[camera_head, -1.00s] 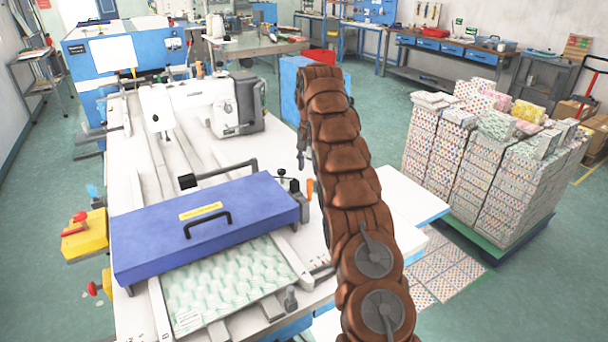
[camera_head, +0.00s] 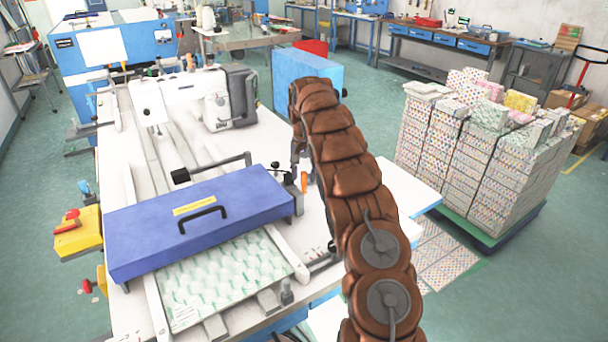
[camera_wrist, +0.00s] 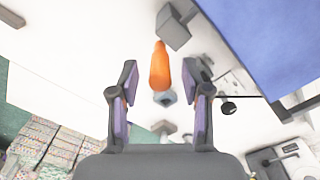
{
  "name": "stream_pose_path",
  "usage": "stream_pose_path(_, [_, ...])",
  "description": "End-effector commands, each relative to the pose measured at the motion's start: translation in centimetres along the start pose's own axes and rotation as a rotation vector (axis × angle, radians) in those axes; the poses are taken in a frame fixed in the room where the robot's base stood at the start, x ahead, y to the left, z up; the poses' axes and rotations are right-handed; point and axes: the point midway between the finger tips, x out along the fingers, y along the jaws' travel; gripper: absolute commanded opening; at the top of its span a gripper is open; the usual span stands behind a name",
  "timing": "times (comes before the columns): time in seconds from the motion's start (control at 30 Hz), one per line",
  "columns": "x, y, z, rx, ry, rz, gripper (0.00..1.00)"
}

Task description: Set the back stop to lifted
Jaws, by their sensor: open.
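An orange handle (camera_head: 304,181) stands at the right end of the blue cover on the white machine table. It may belong to the back stop, but I cannot tell for certain. In the wrist view the orange handle (camera_wrist: 160,68) lies between the two fingers, with a grey block at its upper end and a small grey socket below it. My gripper (camera_wrist: 160,80) is open, its purple-padded fingers on either side of the handle, with visible gaps. In the head view my gripper (camera_head: 298,157) is small and partly hidden by my brown arm, just above the handle.
The blue cover (camera_head: 200,222) with a black handle lies left of the orange handle. A black-knobbed lever (camera_wrist: 228,106) stands close to my right finger. The white sewing head (camera_head: 190,100) is farther back. A pallet of patterned stacks (camera_head: 470,150) stands at the right.

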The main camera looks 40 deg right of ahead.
Motion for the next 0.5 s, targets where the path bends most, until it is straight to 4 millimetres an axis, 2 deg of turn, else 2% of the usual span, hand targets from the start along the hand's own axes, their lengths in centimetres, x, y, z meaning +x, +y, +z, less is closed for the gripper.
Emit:
stream_pose_path(0.2, [0.86,-0.01,0.04,0.000,0.000,-0.001,0.48])
stream_pose_path(0.5, [1.01,-0.03,0.04,0.000,0.000,-0.001,0.47])
